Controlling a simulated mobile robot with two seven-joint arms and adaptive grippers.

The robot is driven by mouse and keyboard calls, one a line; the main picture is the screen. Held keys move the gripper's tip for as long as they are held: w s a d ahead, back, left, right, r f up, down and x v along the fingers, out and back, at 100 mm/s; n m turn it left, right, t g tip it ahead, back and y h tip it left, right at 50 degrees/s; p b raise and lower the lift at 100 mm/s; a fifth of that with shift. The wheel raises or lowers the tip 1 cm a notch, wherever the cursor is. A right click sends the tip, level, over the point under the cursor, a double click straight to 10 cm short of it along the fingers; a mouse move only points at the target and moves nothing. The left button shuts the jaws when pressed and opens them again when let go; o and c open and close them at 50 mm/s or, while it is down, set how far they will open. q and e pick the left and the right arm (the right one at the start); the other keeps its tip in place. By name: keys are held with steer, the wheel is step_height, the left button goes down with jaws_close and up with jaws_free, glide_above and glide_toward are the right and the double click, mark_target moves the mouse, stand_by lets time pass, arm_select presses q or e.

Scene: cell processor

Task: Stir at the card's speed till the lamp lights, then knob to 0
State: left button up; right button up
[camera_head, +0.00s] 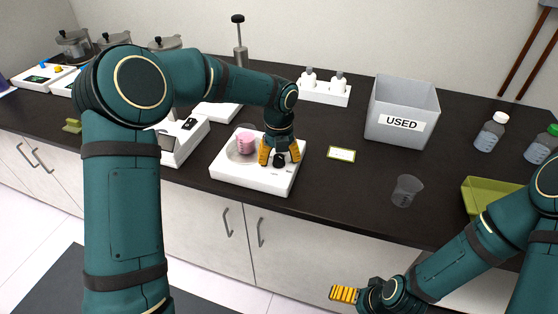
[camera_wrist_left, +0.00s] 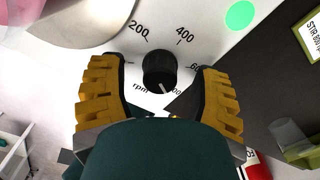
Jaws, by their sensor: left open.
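The white stirrer (camera_head: 238,178) stands on the bench with a beaker of pink liquid (camera_head: 246,145) on its plate. Its black knob (camera_head: 279,160) also shows in the left wrist view (camera_wrist_left: 159,69). The knob's white mark points down-right, near a partly hidden number ending in "00". A round bright green lamp (camera_wrist_left: 240,15) shows beside the dial. My left gripper (camera_head: 280,155) is open, its yellow fingers on either side of the knob with gaps. The card (camera_head: 341,154) lies right of the stirrer; its partly cut-off text seems to read "STIR 800". My right gripper (camera_head: 345,293) hangs before the bench, its opening unclear.
A grey bin marked USED (camera_head: 402,110) stands at the back right. An empty clear beaker (camera_head: 407,190), a green tray (camera_head: 484,196) and capped bottles (camera_head: 491,132) are on the right. A white rack (camera_head: 324,92) stands behind the stirrer. The bench around the card is clear.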

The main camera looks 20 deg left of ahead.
arm_select(q)
steer(key=shift+f, duration=0.25)
jaws_close()
